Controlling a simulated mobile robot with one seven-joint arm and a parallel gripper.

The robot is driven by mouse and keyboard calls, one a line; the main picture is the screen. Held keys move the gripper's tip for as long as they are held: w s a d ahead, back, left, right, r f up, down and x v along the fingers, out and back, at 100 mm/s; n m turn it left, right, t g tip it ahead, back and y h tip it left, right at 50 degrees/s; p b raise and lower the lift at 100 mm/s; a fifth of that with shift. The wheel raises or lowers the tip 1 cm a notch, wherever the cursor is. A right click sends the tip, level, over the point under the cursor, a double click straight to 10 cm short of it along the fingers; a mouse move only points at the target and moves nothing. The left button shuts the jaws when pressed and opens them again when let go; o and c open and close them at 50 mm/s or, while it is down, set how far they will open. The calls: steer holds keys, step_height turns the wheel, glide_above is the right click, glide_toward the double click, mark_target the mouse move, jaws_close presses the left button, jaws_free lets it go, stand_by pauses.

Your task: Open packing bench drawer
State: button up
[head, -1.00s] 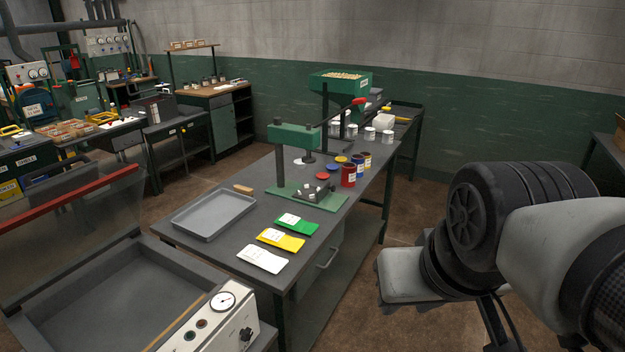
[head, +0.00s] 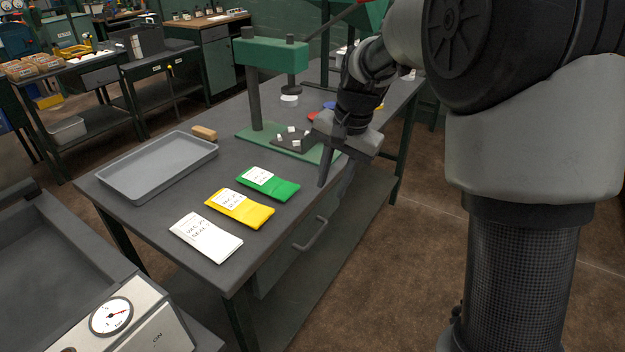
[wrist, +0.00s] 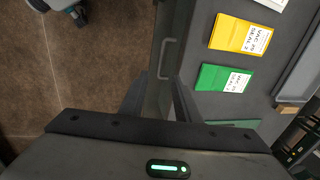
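The packing bench (head: 165,205) has a grey drawer (head: 278,268) under its top, on the long side facing right. The drawer front looks flush with the bench, and its bar handle (head: 311,234) stands out from it. In the wrist view the handle (wrist: 165,58) shows ahead of the fingers, near the bench edge. My gripper (head: 337,182) is beside the bench edge, above and beyond the handle, fingers pointing down, touching nothing that I can see. In the wrist view my gripper (wrist: 160,95) has its fingers apart, with nothing between them.
White (head: 206,238), yellow (head: 240,208) and green (head: 268,183) packets lie near the bench edge. A grey tray (head: 158,165) and a green press (head: 270,55) stand on the top. A lower shelf (head: 340,215) runs under the bench.

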steer(key=w+f, duration=0.1)
steer(key=f, duration=0.1)
steer(key=b, duration=0.4)
glide_toward(316, 235)
steer(key=x, duration=0.7)
steer(key=shift+f, duration=0.25)
jaws_close()
